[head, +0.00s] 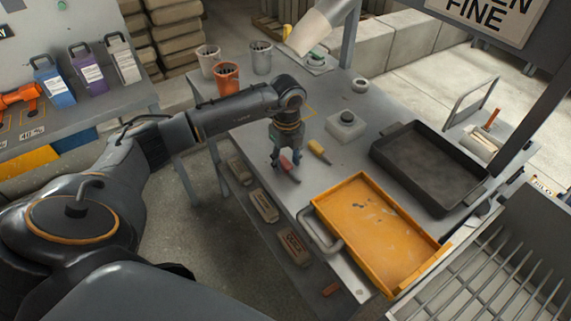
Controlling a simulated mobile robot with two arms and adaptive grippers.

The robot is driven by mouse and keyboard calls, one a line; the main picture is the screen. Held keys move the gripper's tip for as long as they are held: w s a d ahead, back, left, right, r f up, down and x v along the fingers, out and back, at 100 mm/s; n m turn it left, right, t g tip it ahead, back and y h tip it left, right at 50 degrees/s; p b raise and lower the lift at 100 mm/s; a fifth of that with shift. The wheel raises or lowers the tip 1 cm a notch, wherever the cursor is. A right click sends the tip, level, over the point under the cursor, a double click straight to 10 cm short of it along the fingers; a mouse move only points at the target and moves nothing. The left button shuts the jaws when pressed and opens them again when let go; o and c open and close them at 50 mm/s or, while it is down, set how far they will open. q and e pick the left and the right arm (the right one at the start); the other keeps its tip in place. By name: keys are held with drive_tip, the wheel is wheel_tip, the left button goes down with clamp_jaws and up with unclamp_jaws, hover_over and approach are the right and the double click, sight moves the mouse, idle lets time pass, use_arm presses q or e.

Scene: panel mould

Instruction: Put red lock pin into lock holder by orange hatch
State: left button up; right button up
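My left gripper (285,160) points down just above the grey table, near its left edge. Its fingers look spread. A small red piece with a grey end (289,167) lies at the fingertips; I cannot tell whether it is the red lock pin or a hand tool. A small reddish piece (331,289) shows low by the table's front edge, too small to identify. The orange hatch (425,262) looks like a shallow orange tray-like panel to the right of the gripper, with a grey bar handle (318,232) at its left side. I cannot make out the lock holder. My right gripper is not in view.
A yellow-handled tool (319,151) lies right of the gripper. A black tray (383,155), a grey block with a knob (346,122) and cups (226,78) stand farther back. A slatted grey rack (490,265) is at the lower right.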

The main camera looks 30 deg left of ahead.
use_arm(q)
clamp_jaws()
drive_tip(key=shift+r, duration=0.1)
